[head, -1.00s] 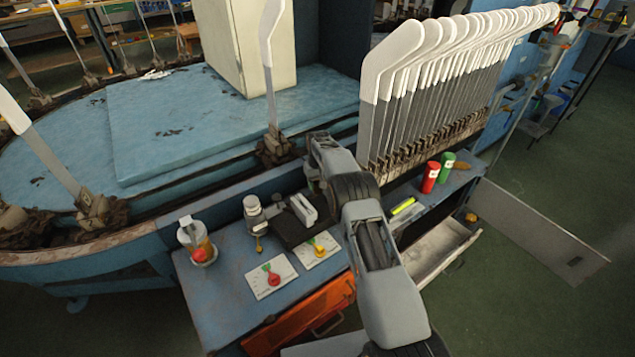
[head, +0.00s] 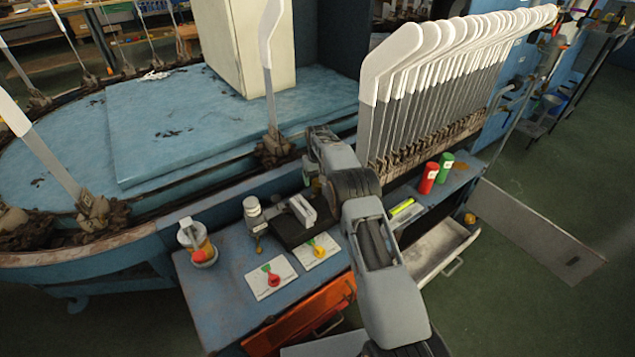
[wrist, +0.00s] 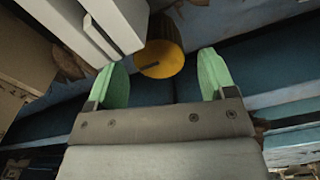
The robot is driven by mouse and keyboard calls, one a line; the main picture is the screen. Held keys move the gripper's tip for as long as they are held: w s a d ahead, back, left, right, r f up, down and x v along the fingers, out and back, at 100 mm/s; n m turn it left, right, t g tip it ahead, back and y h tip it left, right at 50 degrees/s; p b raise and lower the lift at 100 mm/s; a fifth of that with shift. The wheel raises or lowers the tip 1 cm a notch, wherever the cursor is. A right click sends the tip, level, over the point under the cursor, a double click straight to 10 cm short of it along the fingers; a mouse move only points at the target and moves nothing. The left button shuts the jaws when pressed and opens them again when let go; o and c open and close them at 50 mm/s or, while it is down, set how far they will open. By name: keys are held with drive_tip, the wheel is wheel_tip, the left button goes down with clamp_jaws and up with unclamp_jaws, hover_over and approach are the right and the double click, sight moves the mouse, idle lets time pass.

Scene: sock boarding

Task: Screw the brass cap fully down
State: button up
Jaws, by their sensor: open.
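The brass cap (wrist: 162,58) shows in the wrist view as a round yellow disc with a dark slot in its face. It lies between and just beyond the green fingertips of my gripper (wrist: 161,70). The fingers are spread wide, with a visible gap on each side of the cap, and hold nothing. In the head view my gripper (head: 313,184) is mostly hidden behind my arm, beside the dark block on the blue bench. I cannot make out the cap there. How far down the cap sits on its thread cannot be told.
A pale block (wrist: 95,25) stands close to the left finger in the wrist view. On the bench (head: 225,300) are a white-topped bottle (head: 253,212), a jar (head: 198,246) and two dial cards. Red (head: 429,178) and green cylinders stand right of my arm, above an open drawer.

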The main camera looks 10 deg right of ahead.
wheel_tip(320, 180, up, 11)
drive_tip(key=p, duration=0.2)
idle(0.6)
hover_over(319, 185)
drive_tip(key=shift+m+g, duration=0.3)
wheel_tip(319, 185, down, 4)
drive_tip(key=shift+f+p, duration=0.25)
drive_tip(key=shift+p, duration=0.05)
drive_tip(key=s+r+t+p, duration=0.4)
drive_tip(key=s+r+p, duration=1.8)
drive_tip(key=s+r, duration=1.5)
drive_tip(key=shift+a+r+m, duration=0.3)
drive_tip(key=shift+r+m, duration=0.1)
drive_tip(key=shift+r, duration=0.5)
drive_tip(key=shift+r+p, duration=0.25)
drive_tip(key=shift+p, duration=0.15)
drive_tip(key=shift+c, duration=0.2)
